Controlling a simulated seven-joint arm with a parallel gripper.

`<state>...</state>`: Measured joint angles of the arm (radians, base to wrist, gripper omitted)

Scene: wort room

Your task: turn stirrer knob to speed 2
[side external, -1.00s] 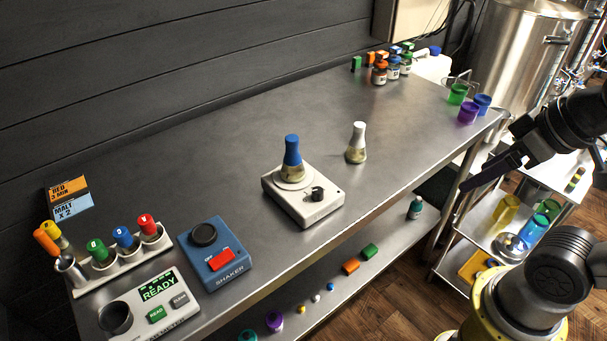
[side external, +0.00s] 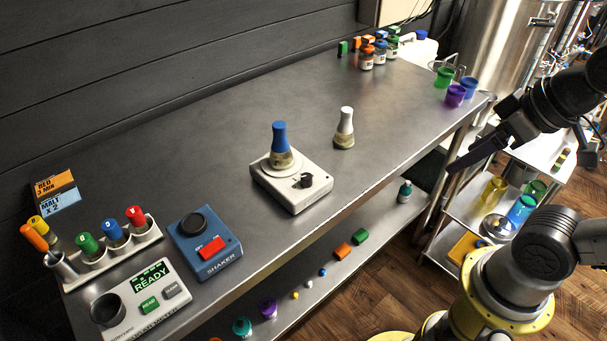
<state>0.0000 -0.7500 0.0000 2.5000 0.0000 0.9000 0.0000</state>
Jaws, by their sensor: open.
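The white stirrer (side external: 312,196) stands near the middle of the steel table's front edge. Its black knob (side external: 306,181) is on the front of its top; the speed marks are too small to read. A blue-topped flask (side external: 280,145) stands on the stirrer's plate behind the knob. My gripper (side external: 460,166) is at the right, out past the table's front edge and well apart from the stirrer. It is open, with nothing seen in it.
A white-topped flask (side external: 345,128) stands right of the stirrer. A blue shaker (side external: 205,246), a rack of coloured tubes (side external: 112,248) and a READY-display device (side external: 150,300) stand at left. Cups (side external: 455,95) and bottles (side external: 379,52) are at the far end. Bare steel surrounds the stirrer.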

